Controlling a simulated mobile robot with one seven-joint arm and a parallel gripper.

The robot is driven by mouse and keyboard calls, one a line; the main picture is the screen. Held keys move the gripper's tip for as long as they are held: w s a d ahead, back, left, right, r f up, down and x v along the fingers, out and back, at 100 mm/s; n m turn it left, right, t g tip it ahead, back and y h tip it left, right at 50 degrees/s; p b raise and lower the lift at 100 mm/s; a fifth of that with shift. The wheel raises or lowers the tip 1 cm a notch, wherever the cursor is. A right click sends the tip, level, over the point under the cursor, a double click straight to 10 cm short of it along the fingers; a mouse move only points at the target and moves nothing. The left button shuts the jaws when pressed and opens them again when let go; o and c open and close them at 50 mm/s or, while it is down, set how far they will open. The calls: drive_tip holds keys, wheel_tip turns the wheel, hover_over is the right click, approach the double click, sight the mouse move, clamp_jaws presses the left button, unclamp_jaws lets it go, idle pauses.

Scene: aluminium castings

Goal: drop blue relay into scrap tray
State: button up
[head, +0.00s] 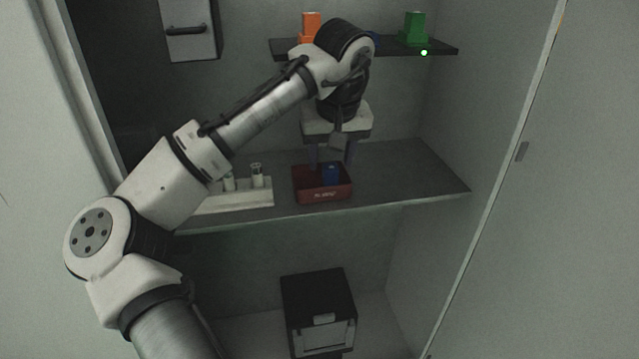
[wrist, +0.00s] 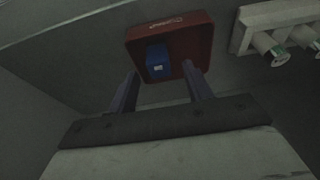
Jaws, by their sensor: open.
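The blue relay (head: 331,174) is a small blue block inside the red scrap tray (head: 323,195) on the middle shelf. In the wrist view the relay (wrist: 157,62) lies within the walls of the tray (wrist: 190,35), towards the side nearer my fingers. My gripper (head: 331,160) points down over the tray with its fingers apart. In the wrist view the fingertips of my gripper (wrist: 160,72) stand to either side of the relay, with gaps between them and it. Nothing is held between them.
A white rack (head: 245,194) with small vials stands left of the tray. The upper shelf (head: 445,47) holds an orange block (head: 311,25), a green block (head: 415,27) and something blue partly hidden by my arm. A black box (head: 318,300) sits below. The middle shelf's right side is clear.

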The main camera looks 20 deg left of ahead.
drive_tip(key=v, duration=1.3)
